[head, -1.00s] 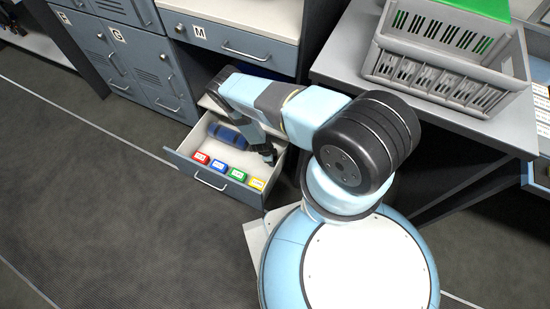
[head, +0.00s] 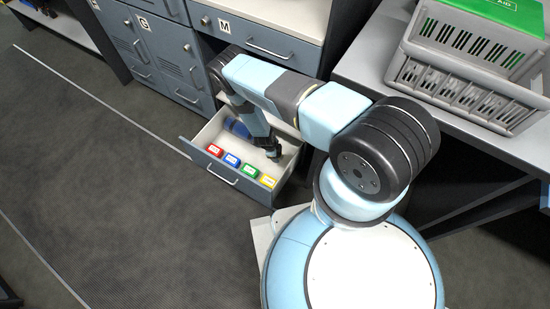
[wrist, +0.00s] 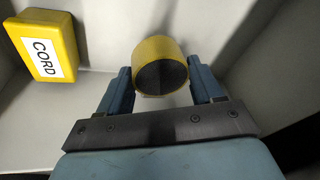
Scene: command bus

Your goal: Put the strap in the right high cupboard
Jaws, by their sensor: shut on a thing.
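A short round roll with a yellow rim and a dark end face (wrist: 160,70), which appears to be the strap, sits between the fingers of my gripper (wrist: 162,88) in the wrist view. My gripper is shut on it, inside the pulled-out drawer. In the head view my gripper (head: 272,152) is small and dark at the drawer's right side, and the roll cannot be made out there. The right high cupboard is not in view.
The yellow box reads CORD (wrist: 42,48). A grey crate (head: 470,85) stands on the right worktop. Floor at left is clear.

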